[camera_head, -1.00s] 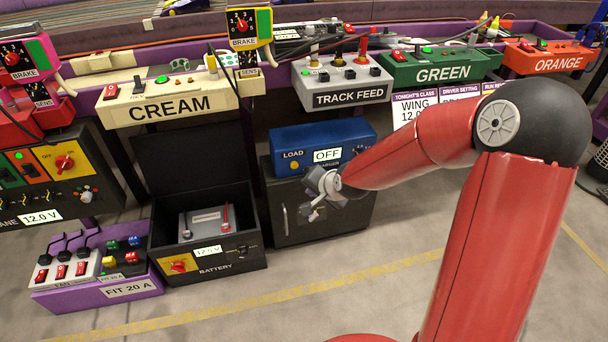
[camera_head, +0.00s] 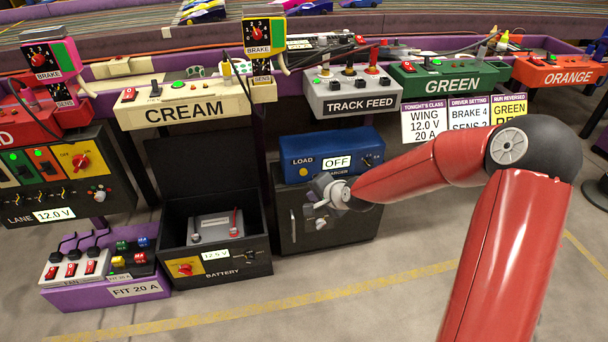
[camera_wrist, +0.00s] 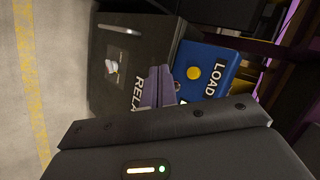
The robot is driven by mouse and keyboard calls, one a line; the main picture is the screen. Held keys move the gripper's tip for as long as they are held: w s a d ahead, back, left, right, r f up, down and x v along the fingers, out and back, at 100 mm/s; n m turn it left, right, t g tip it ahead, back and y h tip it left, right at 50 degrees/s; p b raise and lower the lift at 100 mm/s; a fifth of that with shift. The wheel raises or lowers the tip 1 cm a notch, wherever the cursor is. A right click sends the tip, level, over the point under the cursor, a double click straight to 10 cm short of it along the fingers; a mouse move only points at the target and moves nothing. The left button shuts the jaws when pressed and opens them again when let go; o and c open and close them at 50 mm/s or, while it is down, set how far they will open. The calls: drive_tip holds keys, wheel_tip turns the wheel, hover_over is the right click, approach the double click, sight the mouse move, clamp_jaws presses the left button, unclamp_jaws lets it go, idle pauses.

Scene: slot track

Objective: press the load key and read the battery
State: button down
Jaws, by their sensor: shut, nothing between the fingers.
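The load key is a round yellow button (camera_head: 303,172) beside the word LOAD on the blue charger (camera_head: 372,143), whose display reads OFF. The yellow key also shows in the wrist view (camera_wrist: 194,73). The battery (camera_head: 216,228) sits in an open black box (camera_head: 250,268) left of the charger; the box display seems to read 12.5 V. My gripper (camera_head: 321,208) is in front of the dark cabinet below the charger, just below and right of the key. In the wrist view my gripper (camera_wrist: 158,76) is shut and empty, its tips apart from the key.
The dark cabinet (camera_head: 290,240) stands under the charger. A purple fuse tray (camera_head: 105,294) is left of the battery box. The cream (camera_head: 185,108) and track feed (camera_head: 350,104) panels overhang from above. The floor in front is clear.

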drive_tip(key=w+a, duration=0.2)
drive_tip(key=w, duration=0.4)
drive_tip(key=shift+w+b, duration=0.15)
drive_tip(key=shift+b, duration=0.15)
idle(1.8)
drive_tip(key=shift+w, duration=0.4)
drive_tip(key=shift+w+a, duration=0.15)
drive_tip(key=shift+w, duration=0.25)
idle(0.5)
drive_tip(key=shift+s, duration=0.1)
idle(0.3)
drive_tip(key=shift+s+d, duration=0.25)
drive_tip(key=shift+s, duration=0.45)
drive_tip(key=shift+s+d, duration=0.25)
drive_tip(key=shift+s, duration=0.55)
drive_tip(key=shift+s+d, duration=0.2)
drive_tip(key=shift+s, duration=0.65)
drive_tip(key=shift+s+d, duration=0.25)
drive_tip(key=shift+s, duration=0.55)
